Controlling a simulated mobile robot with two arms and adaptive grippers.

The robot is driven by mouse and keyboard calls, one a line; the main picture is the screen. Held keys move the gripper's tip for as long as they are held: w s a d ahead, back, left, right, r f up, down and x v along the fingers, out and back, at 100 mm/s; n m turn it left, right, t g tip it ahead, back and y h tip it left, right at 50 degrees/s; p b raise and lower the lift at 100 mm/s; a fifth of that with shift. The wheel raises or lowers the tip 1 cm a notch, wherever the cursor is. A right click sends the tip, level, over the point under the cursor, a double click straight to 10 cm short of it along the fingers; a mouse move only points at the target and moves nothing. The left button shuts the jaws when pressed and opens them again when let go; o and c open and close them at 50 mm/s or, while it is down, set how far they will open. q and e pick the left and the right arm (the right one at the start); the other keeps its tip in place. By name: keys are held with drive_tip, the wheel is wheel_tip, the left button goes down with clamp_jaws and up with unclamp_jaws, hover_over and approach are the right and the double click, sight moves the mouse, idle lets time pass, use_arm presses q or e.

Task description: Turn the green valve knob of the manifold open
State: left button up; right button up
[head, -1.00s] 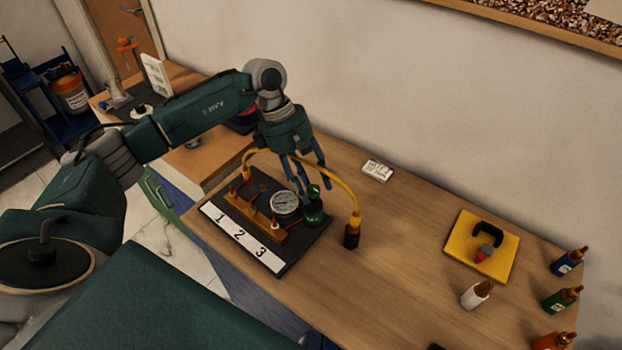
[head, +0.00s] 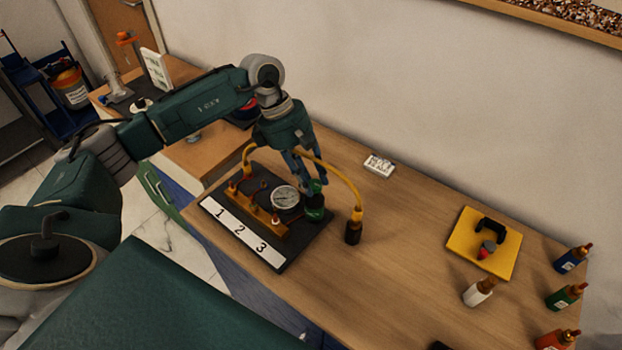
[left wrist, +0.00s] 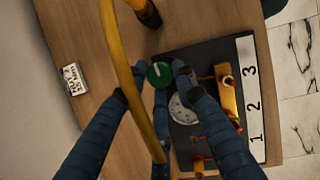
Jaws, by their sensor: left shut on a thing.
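The manifold is an orange-brass block (head: 255,214) on a black board (head: 290,255) with a white strip numbered 1, 2, 3. A round white gauge (head: 285,198) stands beside it. The green valve knob (head: 315,208) is at the board's far right corner. It also shows as a green disc with a pale line in the left wrist view (left wrist: 160,75). My left gripper (head: 312,182) reaches down from above and is shut on the knob, one finger on each side. The fingers partly hide the knob in the head view. My right gripper is not in view.
A yellow hose (head: 343,174) arches close by my left fingers to a black-based fitting (head: 353,233). A white label card (head: 379,166) lies near the wall. A yellow pad (head: 485,240) and several small bottles are at the right. The table middle is clear.

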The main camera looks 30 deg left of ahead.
use_arm(q)
drive_tip(key=n+b, duration=0.1)
drive_tip(key=n+t+b, duration=0.1)
drive_tip(key=n+b, duration=0.3)
drive_tip(key=shift+s+d+f+t, duration=0.2)
drive_tip(key=shift+s+d+t, duration=0.05)
drive_tip(key=shift+t, duration=0.15)
drive_tip(key=n+t+y+b, duration=0.1)
drive_tip(key=n+b, duration=0.3)
drive_tip(key=shift+d, duration=0.15)
drive_tip(key=n+b, duration=0.1)
drive_tip(key=n+y+b, duration=0.1)
drive_tip(key=n, duration=0.1)
drive_tip(key=n+t+y+b, duration=0.1)
drive_tip(key=n, duration=0.1)
drive_tip(key=shift+s+d+r, duration=0.1)
drive_tip(key=shift+d+r, duration=0.05)
drive_tip(key=shift+r, duration=0.1)
drive_tip(key=shift+r+n+y+b, duration=0.1)
drive_tip(key=shift+n+y+b, duration=0.4)
drive_tip(key=shift+n, duration=0.9)
drive_tip(key=shift+r, duration=0.15)
